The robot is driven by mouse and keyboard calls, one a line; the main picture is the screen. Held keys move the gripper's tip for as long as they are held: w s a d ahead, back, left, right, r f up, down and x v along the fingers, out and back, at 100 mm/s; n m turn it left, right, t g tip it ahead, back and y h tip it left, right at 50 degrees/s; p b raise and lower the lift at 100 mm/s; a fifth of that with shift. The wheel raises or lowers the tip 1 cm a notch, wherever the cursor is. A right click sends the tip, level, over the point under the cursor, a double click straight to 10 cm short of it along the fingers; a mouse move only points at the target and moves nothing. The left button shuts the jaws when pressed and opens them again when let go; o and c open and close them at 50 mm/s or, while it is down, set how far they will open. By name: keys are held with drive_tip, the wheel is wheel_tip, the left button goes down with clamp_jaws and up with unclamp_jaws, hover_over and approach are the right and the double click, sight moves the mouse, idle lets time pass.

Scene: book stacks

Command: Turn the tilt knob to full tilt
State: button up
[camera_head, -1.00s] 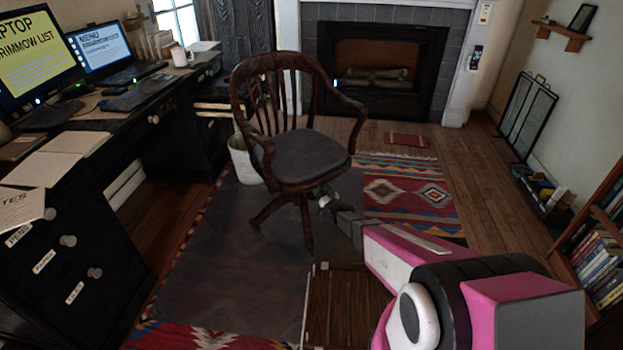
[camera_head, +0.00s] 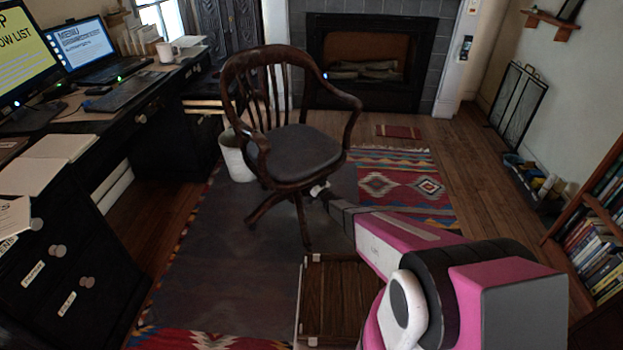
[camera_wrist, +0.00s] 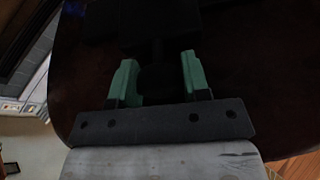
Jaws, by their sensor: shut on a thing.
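The wooden chair (camera_head: 294,152) with a grey seat stands on the rug in the head view. My gripper (camera_head: 322,190) reaches in low under the right side of its seat. In the wrist view the dark underside of the seat (camera_wrist: 235,65) fills most of the picture. My gripper (camera_wrist: 158,74) has its two green-padded fingers on either side of a dark tilt knob (camera_wrist: 156,84), shut on it. The knob is very dark, so its marks and angle cannot be told. In the head view the knob is hidden.
A black desk (camera_head: 115,150) with laptops stands at the left. A white bin (camera_head: 236,158) is behind the chair. A slatted wooden piece (camera_head: 335,295) lies low beside my arm. A bookshelf (camera_head: 600,230) is at the right. Open floor lies right of the chair.

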drive_tip(key=n+g+y, duration=0.1)
drive_tip(key=n, duration=0.2)
drive_tip(key=n+g+y, duration=0.1)
drive_tip(key=n, duration=0.2)
drive_tip(key=shift+g+y, duration=0.3)
drive_tip(key=o, duration=0.9)
drive_tip(key=shift+o, duration=0.2)
drive_tip(key=v, duration=1)
drive_tip(key=shift+s+d, duration=0.3)
drive_tip(key=shift+f, duration=0.1)
